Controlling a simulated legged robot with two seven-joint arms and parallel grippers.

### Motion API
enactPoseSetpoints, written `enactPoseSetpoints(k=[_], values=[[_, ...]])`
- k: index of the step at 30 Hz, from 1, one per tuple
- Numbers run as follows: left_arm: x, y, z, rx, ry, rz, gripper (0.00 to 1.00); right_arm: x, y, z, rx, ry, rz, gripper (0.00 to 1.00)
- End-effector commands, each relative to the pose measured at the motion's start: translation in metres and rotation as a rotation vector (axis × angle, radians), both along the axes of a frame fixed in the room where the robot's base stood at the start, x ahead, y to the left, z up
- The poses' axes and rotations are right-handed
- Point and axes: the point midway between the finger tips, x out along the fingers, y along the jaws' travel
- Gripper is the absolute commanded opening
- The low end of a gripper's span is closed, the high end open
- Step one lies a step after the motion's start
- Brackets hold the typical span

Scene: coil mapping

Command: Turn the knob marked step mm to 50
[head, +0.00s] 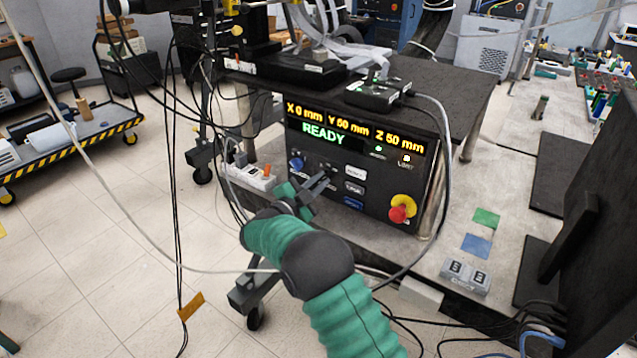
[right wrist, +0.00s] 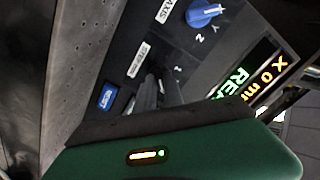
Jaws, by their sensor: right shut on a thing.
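The control panel (head: 375,185) carries a blue axis knob (head: 296,162), which also shows in the right wrist view (right wrist: 205,13). The step mm label (right wrist: 138,60) is just beside my fingers in the right wrist view. My right gripper (head: 320,181) reaches the panel right of the blue knob and is shut on the dark step mm knob (head: 329,169). The fingers mostly hide that knob, so its pointer setting cannot be read. My left gripper is out of view.
The display (head: 327,131) reads X 0 mm, Y 50 mm, Z 50 mm and READY. Push buttons (head: 355,188) sit right of the gripper. A red stop button (head: 398,213) on yellow is lower right. Cables hang left of the panel.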

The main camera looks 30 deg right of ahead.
Motion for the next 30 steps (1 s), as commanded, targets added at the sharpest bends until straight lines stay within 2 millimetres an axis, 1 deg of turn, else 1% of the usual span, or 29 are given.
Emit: enactPoseSetpoints(k=[2, 3, 7, 8, 16, 19, 23, 30], values=[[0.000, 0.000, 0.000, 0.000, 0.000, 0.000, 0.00, 0.000, -0.001, 0.002, -0.001, -0.004, -0.001, 0.00], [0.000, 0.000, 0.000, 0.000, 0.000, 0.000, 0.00, 0.000, -0.001, 0.002, -0.001, -0.004, -0.001, 0.14], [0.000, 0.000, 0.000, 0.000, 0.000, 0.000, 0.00, 0.000, -0.001, 0.001, -0.001, -0.003, -0.001, 0.32], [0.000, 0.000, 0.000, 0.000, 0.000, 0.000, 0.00, 0.000, -0.001, 0.001, -0.001, -0.002, 0.000, 0.34], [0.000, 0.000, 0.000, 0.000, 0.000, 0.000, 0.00, 0.000, 0.000, 0.000, 0.000, 0.000, 0.000, 0.34], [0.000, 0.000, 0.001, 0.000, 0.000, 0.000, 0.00, -0.002, 0.007, 0.000, 0.001, 0.001, 0.001, 0.34], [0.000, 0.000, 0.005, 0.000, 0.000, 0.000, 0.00, -0.011, 0.031, 0.001, 0.002, 0.002, 0.004, 0.34], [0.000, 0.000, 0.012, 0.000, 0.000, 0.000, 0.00, -0.038, 0.097, 0.000, 0.000, 0.002, 0.004, 0.34]])
